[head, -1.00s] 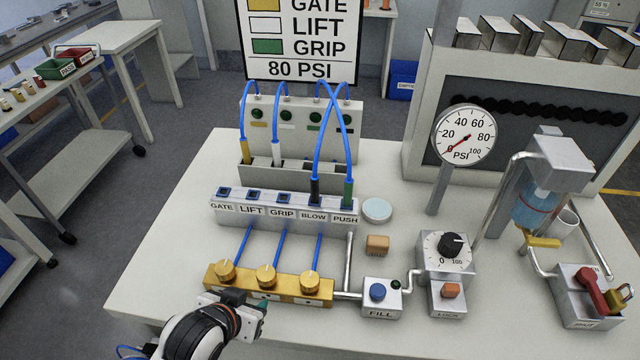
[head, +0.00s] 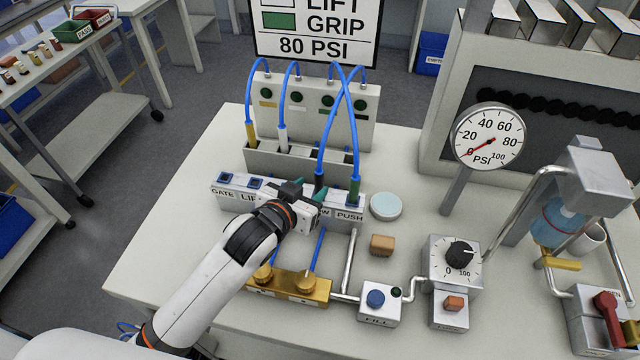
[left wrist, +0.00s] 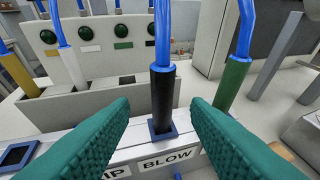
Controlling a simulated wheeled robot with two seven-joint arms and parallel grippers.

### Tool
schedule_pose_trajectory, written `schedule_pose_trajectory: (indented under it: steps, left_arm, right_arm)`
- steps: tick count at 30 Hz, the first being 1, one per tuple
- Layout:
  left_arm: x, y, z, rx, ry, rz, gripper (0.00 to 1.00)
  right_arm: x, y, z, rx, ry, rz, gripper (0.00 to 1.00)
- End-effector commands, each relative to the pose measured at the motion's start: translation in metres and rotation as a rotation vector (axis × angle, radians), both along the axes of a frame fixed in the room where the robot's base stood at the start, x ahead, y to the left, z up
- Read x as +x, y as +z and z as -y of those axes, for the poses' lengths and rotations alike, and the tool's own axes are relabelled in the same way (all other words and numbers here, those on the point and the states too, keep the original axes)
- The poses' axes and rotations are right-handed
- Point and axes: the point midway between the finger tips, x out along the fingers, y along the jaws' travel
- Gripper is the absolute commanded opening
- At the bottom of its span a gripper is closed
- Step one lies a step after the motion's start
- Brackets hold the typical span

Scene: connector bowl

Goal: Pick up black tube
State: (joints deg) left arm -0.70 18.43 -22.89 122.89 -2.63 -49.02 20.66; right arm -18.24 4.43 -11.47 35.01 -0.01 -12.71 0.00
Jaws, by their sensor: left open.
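The black tube (head: 319,180) is the black end sleeve of a blue hose. It stands upright in the blue-rimmed BLOW socket of the white port block (head: 231,196). In the left wrist view the black tube (left wrist: 162,98) sits centred beyond the two green finger pads. My left gripper (head: 309,191) is open and empty, just in front of the tube and apart from it. In the head view it covers part of the port labels. My right gripper is not in view.
The green-ended tube (head: 354,189) stands close by on the right in the PUSH socket, its hose crossing the black one's. Yellow (head: 251,133) and white (head: 283,137) tube ends stand in the grey rack behind. A gauge (head: 489,137) and FILL box (head: 380,302) are to the right.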

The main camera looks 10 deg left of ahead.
Motion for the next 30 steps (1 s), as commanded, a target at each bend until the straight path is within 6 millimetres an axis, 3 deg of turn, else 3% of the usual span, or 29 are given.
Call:
schedule_pose_trajectory:
  steps: [7, 12, 18, 19, 27, 30]
  left_arm:
    - [0.03, -0.013, 0.011, 0.001, 0.001, -0.001, 0.43]
    - [0.042, -0.02, 0.014, 0.0, 0.0, -0.001, 0.43]
    - [0.042, -0.021, 0.014, 0.0, -0.001, -0.001, 0.43]
    - [0.042, -0.021, 0.014, 0.0, -0.001, -0.001, 0.41]
    - [0.042, -0.021, 0.014, 0.001, 0.0, -0.001, 0.0]
    - [0.042, -0.021, 0.014, 0.001, 0.0, -0.001, 0.0]
  right_arm:
    - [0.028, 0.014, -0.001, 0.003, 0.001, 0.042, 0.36]
    - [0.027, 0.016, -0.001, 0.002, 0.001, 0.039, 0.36]
    - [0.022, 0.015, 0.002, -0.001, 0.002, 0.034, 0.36]
    - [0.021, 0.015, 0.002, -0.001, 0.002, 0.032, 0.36]
    - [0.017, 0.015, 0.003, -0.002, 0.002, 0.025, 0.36]
    - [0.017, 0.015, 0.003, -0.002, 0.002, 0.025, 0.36]
